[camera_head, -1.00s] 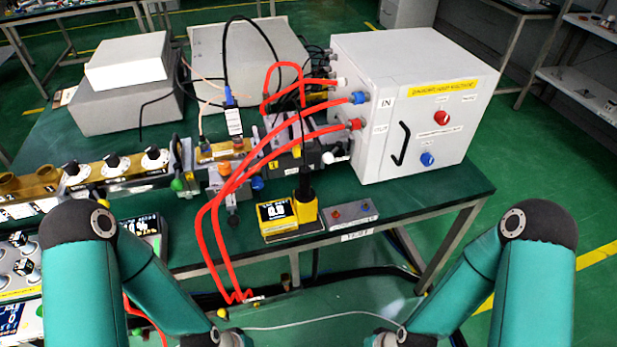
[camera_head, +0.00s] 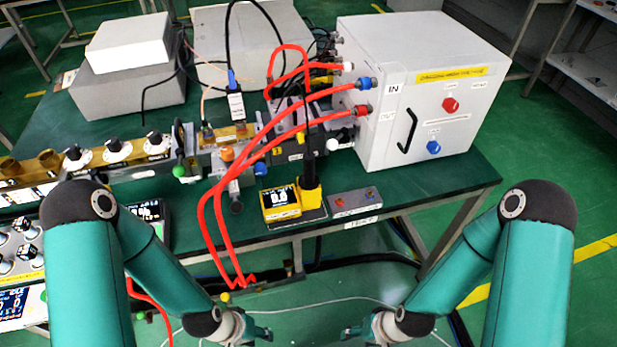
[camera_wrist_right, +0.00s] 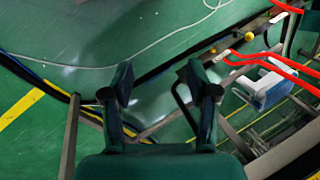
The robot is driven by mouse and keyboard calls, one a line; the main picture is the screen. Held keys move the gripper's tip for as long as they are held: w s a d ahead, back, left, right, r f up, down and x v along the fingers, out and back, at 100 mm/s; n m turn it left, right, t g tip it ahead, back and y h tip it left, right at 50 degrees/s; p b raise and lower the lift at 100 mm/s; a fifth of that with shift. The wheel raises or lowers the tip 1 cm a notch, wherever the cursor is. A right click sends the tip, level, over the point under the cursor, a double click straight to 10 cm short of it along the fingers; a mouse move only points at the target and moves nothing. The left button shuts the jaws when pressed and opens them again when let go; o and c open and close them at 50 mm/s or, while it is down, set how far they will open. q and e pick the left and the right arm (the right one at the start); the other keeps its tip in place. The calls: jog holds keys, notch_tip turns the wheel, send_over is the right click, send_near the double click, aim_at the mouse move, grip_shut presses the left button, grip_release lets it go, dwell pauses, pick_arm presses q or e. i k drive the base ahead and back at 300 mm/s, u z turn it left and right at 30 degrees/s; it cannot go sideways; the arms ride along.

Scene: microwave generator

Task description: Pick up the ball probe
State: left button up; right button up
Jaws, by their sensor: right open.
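A black probe-like handle (camera_head: 307,150) stands upright in a yellow holder (camera_head: 310,203) near the front edge of the green table; I take it for the ball probe, though no ball shows clearly. Beside it on the left is a yellow meter (camera_head: 280,203) with a lit display. My left gripper (camera_head: 262,333) is low in front of the table, apart from the probe; its jaws are too small to read. My right gripper (camera_head: 352,331) is also low in front of the table. In the right wrist view the right gripper (camera_wrist_right: 161,82) is open and empty above the floor.
Red hoses (camera_head: 215,215) loop from the white cabinet (camera_head: 425,95) down past the table's front edge, left of the meter. A small grey switch box (camera_head: 354,202) lies right of the holder. A brass waveguide line (camera_head: 100,150) runs along the left.

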aim_at(307, 180)
jog(key=u, duration=0.95)
jog(key=i, duration=0.15)
jog(key=z, duration=2.55)
jog(key=k, duration=1.35)
jog(key=u, duration=0.9)
jog(key=i, duration=1.05)
